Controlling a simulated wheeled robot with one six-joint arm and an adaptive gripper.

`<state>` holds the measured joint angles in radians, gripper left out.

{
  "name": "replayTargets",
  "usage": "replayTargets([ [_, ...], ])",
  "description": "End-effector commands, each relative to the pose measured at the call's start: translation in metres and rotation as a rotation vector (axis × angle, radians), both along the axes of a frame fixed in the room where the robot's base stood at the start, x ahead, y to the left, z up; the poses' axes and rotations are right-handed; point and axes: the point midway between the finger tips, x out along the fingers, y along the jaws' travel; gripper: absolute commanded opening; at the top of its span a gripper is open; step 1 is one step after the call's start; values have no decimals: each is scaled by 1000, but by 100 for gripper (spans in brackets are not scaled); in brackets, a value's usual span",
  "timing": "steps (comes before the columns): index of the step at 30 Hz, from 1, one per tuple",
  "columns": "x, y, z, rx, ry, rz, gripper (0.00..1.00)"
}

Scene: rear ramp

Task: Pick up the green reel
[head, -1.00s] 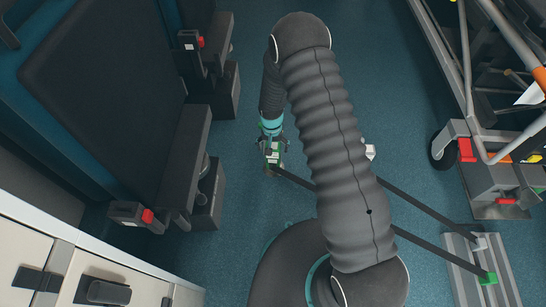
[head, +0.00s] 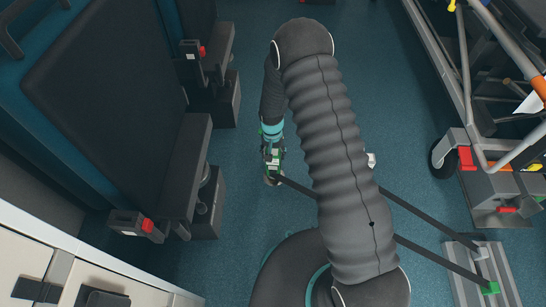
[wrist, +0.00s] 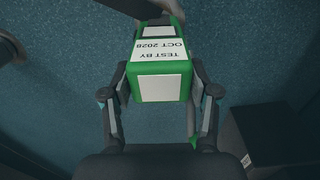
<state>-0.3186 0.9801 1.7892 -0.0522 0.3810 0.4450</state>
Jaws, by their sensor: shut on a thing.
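The green reel (wrist: 160,84) is a green box with white labels reading "TEST BY OCT 2028". In the wrist view it sits between the two fingers of my gripper (wrist: 161,98), which are shut on its sides. In the head view my gripper (head: 273,167) points down over the blue floor, left of my large arm link, and the reel is mostly covered by it. A dark strap (head: 297,187) runs from the reel to the right and passes behind my arm. It is hard to tell how far the reel is above the floor.
Straps reach a grey floor plate (head: 492,262) at lower right with a green fitting (head: 490,288). A white piece (head: 371,160) shows partly behind my arm. Dark folding seats (head: 107,95) stand at left, and a wheeled metal frame (head: 475,135) at right.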

Motion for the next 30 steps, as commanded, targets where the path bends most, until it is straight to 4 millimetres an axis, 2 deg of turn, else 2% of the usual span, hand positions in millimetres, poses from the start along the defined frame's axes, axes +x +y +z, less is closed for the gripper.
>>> replayTargets([
  [4,1,-2,30,2,-4,-2,0],
  [15,0,-79,72,1,-3,-4,0],
  [22,0,-107,89,0,-2,-2,0],
  [30,-1,-117,94,0,-1,0,0],
])
